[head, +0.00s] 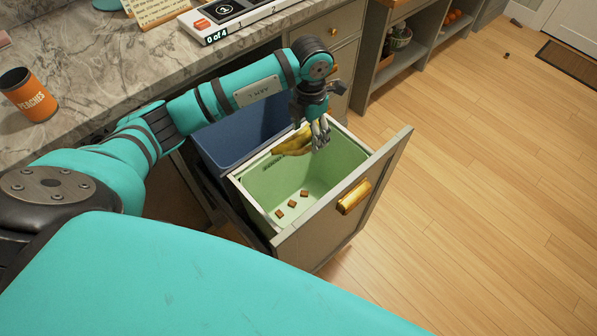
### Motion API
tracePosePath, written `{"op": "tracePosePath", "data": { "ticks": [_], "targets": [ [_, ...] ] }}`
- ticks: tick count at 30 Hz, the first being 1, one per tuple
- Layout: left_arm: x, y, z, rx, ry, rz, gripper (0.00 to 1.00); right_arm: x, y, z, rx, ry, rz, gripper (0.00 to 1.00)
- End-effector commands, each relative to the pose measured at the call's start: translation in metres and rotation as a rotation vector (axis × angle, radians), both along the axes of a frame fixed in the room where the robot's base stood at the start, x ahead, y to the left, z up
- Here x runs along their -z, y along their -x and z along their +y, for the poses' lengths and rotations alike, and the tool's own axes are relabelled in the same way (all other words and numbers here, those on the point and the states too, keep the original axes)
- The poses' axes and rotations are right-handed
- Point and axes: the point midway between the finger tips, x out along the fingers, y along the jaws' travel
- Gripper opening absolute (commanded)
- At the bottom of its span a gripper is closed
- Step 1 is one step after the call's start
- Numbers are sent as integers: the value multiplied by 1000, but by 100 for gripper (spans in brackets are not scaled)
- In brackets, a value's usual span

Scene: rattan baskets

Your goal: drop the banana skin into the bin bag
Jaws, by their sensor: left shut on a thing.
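My left gripper (320,134) is in the head view, over the far end of an open pull-out drawer. It is shut on the yellow banana skin (291,145), which hangs out to the left of the fingers. The skin is over the green-lined bin (260,184), near its back rim. I cannot tell how far above or below the rim the skin is. The green lining looks like the bin bag. Several small brown pieces lie at its bottom. My right gripper is not in view.
A blue bin (225,147) stands behind the green one in the same drawer. The drawer front (345,205) has a gold handle (353,197). A peaches can (27,95) stands on the marble counter (110,65). The wooden floor at right is mostly clear.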

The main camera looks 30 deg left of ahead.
Motion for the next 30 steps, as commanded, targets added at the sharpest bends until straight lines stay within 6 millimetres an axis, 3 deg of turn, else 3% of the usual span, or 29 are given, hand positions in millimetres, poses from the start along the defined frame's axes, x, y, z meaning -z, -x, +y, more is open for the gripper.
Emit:
{"op": "tracePosePath", "data": {
  "ticks": [15,25,26,30],
  "targets": [
    [55,1,-1,4,2,2,38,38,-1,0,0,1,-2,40],
    [56,0,0,6,0,1,38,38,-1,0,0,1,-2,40],
    [56,0,0,6,0,1,71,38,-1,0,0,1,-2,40],
    [56,0,0,6,0,1,89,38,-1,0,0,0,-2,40]
  ]
}}
